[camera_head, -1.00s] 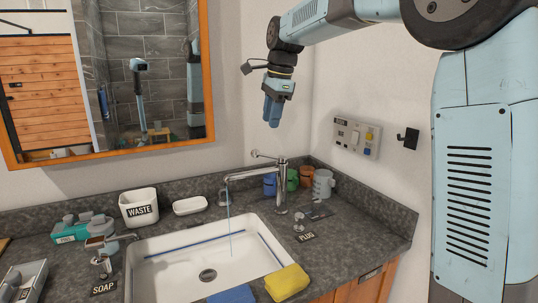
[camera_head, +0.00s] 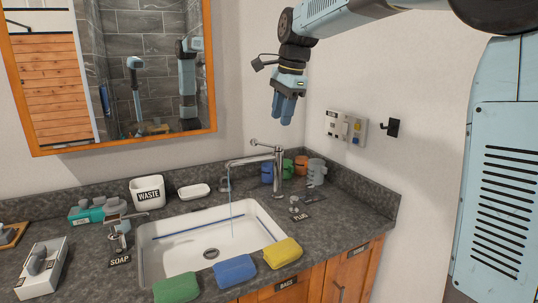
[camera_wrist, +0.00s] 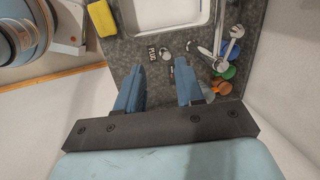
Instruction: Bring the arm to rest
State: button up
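My gripper (camera_head: 284,110) hangs pointing down in the air above the back right of the counter, in front of the white wall. It is above tap height and touches nothing. In the wrist view, its two blue fingers (camera_wrist: 157,88) stand apart with nothing between them, so it is open and empty. Below it in that view lie the grey counter, the plug label and the coloured cups. My arm reaches in from the upper right of the head view.
The sink (camera_head: 160,258) has a tall tap (camera_head: 278,170) with a thin blue stream. Cups (camera_head: 301,165) stand behind it. Yellow (camera_head: 282,252), blue (camera_head: 235,270) and green (camera_head: 177,287) sponges line the front edge. A waste bin (camera_head: 147,192), mirror and wall socket panel (camera_head: 346,126) are nearby.

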jog(key=s+d+f+n+t, duration=0.1)
jog(key=s+d+f+n, duration=0.2)
jog(key=s+d, duration=0.3)
jog(key=s+d+f+n+t+h, duration=0.1)
jog(key=s+d+f+n, duration=0.3)
jog(key=s, duration=0.9)
jog(key=s+d+f+n+t+h, duration=0.1)
jog(key=s+d+f+n, duration=0.3)
jog(key=s+d, duration=0.5)
jog(key=shift+s+d+f+n+t, duration=0.15)
jog(key=shift+s+d+n+t, duration=0.2)
jog(key=shift+d+n, duration=0.15)
